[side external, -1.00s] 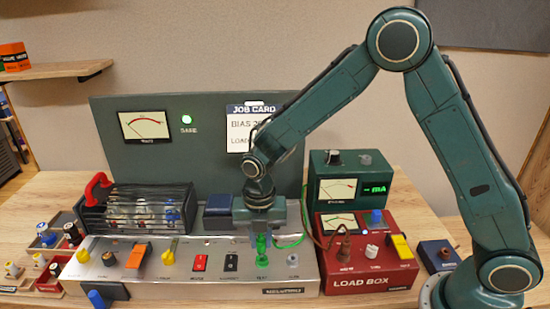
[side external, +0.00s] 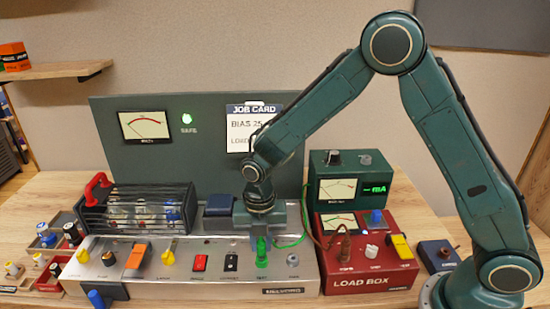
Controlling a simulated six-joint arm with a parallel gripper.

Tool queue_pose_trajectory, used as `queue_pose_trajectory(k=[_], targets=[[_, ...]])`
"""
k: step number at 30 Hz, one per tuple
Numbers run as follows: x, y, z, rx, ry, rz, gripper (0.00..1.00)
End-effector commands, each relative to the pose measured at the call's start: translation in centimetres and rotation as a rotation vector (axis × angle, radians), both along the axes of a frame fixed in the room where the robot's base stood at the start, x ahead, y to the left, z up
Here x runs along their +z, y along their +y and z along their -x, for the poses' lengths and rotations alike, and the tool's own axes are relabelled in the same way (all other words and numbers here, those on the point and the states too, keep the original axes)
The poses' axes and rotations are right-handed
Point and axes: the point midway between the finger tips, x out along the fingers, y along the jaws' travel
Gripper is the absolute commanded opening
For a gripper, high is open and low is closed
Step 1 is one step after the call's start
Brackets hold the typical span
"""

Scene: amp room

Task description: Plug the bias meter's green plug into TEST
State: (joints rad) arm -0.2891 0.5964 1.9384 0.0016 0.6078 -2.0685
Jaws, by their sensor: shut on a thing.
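The green plug (side external: 262,255) stands upright at the TEST position on the sloped front panel of the silver amplifier chassis (side external: 210,291). My gripper (side external: 260,240) is directly above it, pointing down, with its jaws shut on the plug's upper part. The jaws partly hide the plug, and I cannot tell how deep its tip sits in the socket. A green cable (side external: 292,243) runs from the plug to the right, toward the green bias meter (side external: 375,190), whose display shows mA.
The red load box (side external: 362,283) stands right of the chassis with a brown plug on it. A caged tube section (side external: 135,205) with a red handle is at the left. A grey socket or knob (side external: 293,260) sits just right of the plug. Small parts trays are at far left.

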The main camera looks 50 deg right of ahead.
Motion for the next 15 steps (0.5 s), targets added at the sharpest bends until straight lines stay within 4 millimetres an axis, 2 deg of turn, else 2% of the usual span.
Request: queue_pose_trajectory(k=[15], targets=[[-0.54,0.0,-0.01,0.0,-0.001,-0.001,0.0]])
